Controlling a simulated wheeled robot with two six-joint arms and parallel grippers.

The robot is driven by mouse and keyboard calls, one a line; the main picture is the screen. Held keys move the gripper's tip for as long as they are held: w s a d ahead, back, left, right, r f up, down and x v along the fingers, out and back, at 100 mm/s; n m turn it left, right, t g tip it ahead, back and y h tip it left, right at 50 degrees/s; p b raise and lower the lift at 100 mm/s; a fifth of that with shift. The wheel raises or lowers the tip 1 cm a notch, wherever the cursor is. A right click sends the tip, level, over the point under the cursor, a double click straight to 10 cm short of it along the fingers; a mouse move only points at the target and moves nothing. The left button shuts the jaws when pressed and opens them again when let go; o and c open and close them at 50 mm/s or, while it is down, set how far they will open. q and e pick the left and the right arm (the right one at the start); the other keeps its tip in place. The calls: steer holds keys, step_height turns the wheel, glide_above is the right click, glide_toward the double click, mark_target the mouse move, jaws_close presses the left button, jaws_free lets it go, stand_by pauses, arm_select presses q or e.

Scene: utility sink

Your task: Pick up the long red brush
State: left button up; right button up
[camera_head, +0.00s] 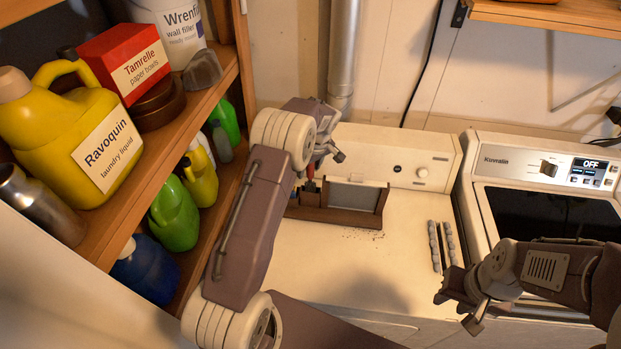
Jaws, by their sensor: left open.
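A small red part (311,186), which may be the long red brush, shows at the left end of a brown wooden caddy (372,219) on the white machine top. Most of it is hidden by my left arm and the caddy. My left gripper (325,160) is open just above that end of the caddy, with its fingers close over the red part. I cannot tell if they touch it. My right gripper (462,305) is open and empty at the lower right, in front of the machines.
Shelves (175,118) on the left hold a yellow laundry jug (50,115), a red box (118,55) and several bottles. Two grey beaded strips (440,247) lie right of the caddy. A machine with a dark lid (550,215) stands at the right. Dark crumbs lie before the caddy.

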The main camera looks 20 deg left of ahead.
arm_select(q)
steer(key=shift+a+f, duration=0.1)
jaws_close()
stand_by(1.3)
